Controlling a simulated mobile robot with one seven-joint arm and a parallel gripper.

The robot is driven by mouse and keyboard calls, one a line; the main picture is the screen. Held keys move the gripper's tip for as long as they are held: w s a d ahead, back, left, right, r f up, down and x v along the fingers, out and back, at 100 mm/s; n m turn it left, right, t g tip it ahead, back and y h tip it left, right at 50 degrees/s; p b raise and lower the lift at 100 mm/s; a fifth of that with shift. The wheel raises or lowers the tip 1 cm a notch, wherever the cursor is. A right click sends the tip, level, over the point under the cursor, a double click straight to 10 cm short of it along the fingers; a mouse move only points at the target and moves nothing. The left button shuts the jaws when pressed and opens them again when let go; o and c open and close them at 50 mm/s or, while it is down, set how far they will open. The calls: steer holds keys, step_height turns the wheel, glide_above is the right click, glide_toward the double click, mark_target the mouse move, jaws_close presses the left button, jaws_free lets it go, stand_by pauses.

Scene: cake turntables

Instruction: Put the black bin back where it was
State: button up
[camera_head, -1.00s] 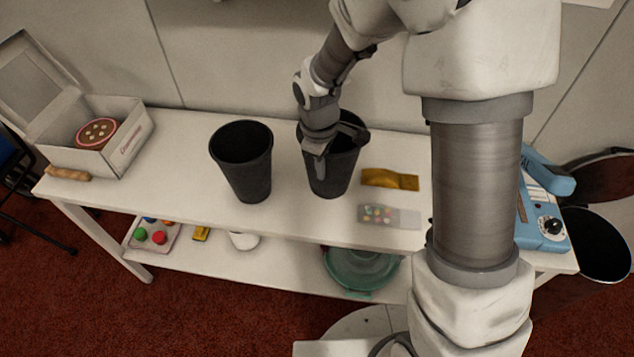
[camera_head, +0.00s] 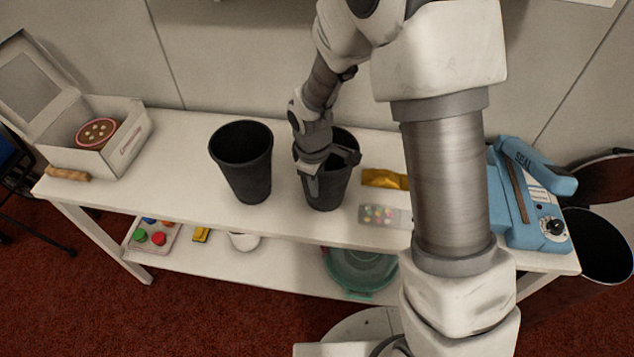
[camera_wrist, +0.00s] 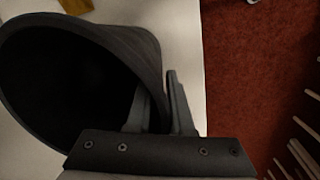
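A black bin (camera_head: 328,190) stands upright at the middle of the white table, near its front edge. My gripper (camera_head: 314,172) is at its rim. In the wrist view my gripper (camera_wrist: 160,105) has one finger inside the bin (camera_wrist: 120,40) and one outside, shut on its wall. The bin's inside is dark and looks empty. I cannot tell whether its base touches the table. A second, similar black bin (camera_head: 245,175) stands upright to its left, a small gap apart.
A gold packet (camera_head: 384,179) and a blister pack (camera_head: 383,215) lie close to the right of the held bin. A blue sealer (camera_head: 535,205) is at the right end. An open cake box (camera_head: 110,150) is at the left. The table between box and bins is clear.

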steer(key=shift+o, duration=0.6)
steer(key=shift+r, duration=0.2)
step_height(320, 180, up, 12)
steer(key=s+p, duration=0.1)
steer(key=shift+a, duration=0.3)
steer(key=s+d+r+m+t, duration=0.4)
steer(key=s+d+r+m, duration=0.8)
steer(key=s+r, duration=0.3)
steer(key=s, duration=0.2)
steer(key=shift+s+d+r+t+y, duration=0.3)
steer(key=shift+s+d+r, duration=0.05)
steer(key=shift+d, duration=0.05)
